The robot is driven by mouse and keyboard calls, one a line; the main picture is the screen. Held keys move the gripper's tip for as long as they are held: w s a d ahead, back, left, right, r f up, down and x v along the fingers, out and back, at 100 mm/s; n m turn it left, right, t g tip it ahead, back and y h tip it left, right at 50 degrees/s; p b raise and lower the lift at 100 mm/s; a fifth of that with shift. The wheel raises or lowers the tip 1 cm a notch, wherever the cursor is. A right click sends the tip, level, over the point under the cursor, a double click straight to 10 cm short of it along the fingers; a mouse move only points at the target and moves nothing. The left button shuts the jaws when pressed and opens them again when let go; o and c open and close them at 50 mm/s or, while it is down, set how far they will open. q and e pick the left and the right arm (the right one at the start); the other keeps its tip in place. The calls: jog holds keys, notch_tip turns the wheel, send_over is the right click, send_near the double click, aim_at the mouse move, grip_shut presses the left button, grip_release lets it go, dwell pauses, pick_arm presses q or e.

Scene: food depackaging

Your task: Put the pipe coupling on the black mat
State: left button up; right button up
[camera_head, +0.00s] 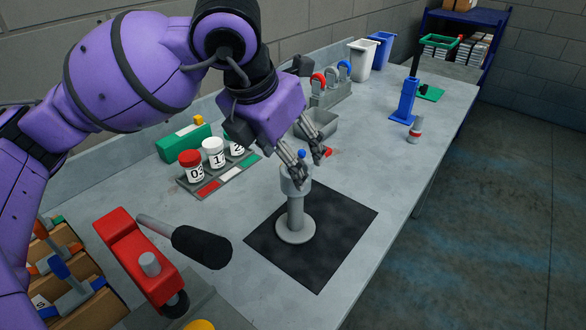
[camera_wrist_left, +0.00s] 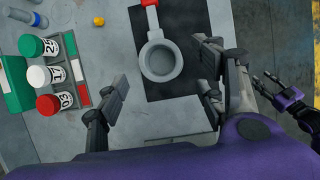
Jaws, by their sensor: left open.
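The grey pipe coupling (camera_head: 296,213) stands upright on the black mat (camera_head: 343,222), its round flange down. In the left wrist view the coupling (camera_wrist_left: 160,61) shows from above as a ring over the mat (camera_wrist_left: 192,20). My left gripper (camera_head: 301,166) is just above the coupling's top, which its fingers partly hide in the head view. In the wrist view this gripper (camera_wrist_left: 163,76) is open, its fingers well apart on either side of the ring. It holds nothing. My right gripper (camera_wrist_left: 268,82) shows at the right of the wrist view, away from the coupling; its opening is unclear.
A rack (camera_head: 216,182) with several numbered jars lies left of the mat, near a green box (camera_head: 184,142). A red vise-like tool (camera_head: 138,254) stands at the near left. A blue stand (camera_head: 404,101) and a small grey-red bottle (camera_head: 415,130) are farther right. The table around them is mostly clear.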

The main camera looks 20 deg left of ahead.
pick_arm(q)
jog(key=v, duration=0.5)
